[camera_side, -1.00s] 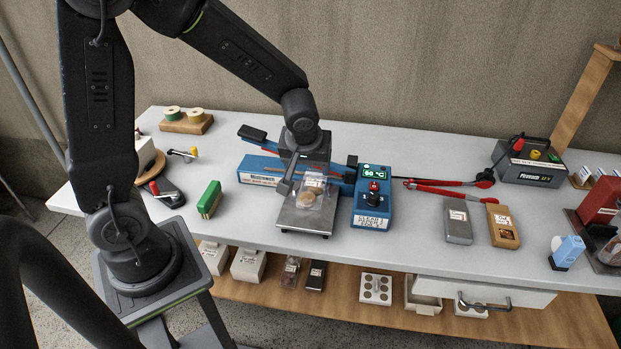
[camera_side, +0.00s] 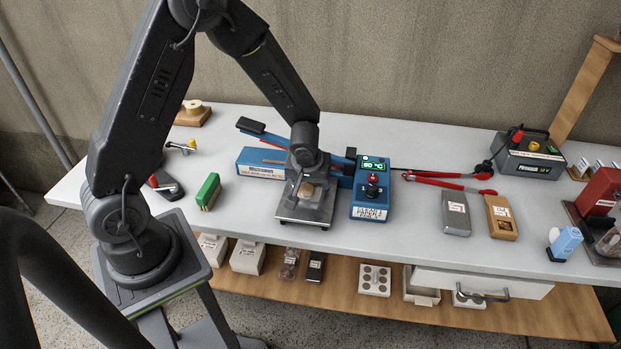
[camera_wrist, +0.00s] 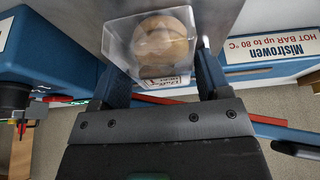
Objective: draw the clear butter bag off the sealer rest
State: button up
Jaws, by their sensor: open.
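The clear butter bag (camera_side: 307,193) has a round tan biscuit inside and a printed label. It lies on the sealer's grey metal rest (camera_side: 302,218). In the wrist view the bag (camera_wrist: 150,38) shows at the top, with the label at its near end. My gripper (camera_side: 304,173) is low over the rear of the rest. In the wrist view my gripper (camera_wrist: 163,68) is open, with one finger on each side of the bag's labelled end. I cannot tell whether the fingers touch it. My gripper partly hides the bag in the side view.
The blue sealer (camera_side: 258,163) and its blue control box (camera_side: 371,195) flank the rest closely. A green brush (camera_side: 208,191) lies to the left. A grey packet (camera_side: 456,213) and a brown packet (camera_side: 501,217) lie to the right. The table's front edge is near.

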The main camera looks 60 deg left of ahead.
aim_at(307, 201)
jog(key=c, duration=0.3)
jog(key=shift+c, duration=0.2)
jog(key=shift+s+d, duration=0.1)
jog(key=shift+d, duration=0.05)
jog(key=shift+s+d+r, duration=0.1)
jog(key=shift+s+d, duration=1.9)
jog(key=o, duration=0.8)
jog(key=shift+c, duration=0.2)
jog(key=shift+r, duration=0.1)
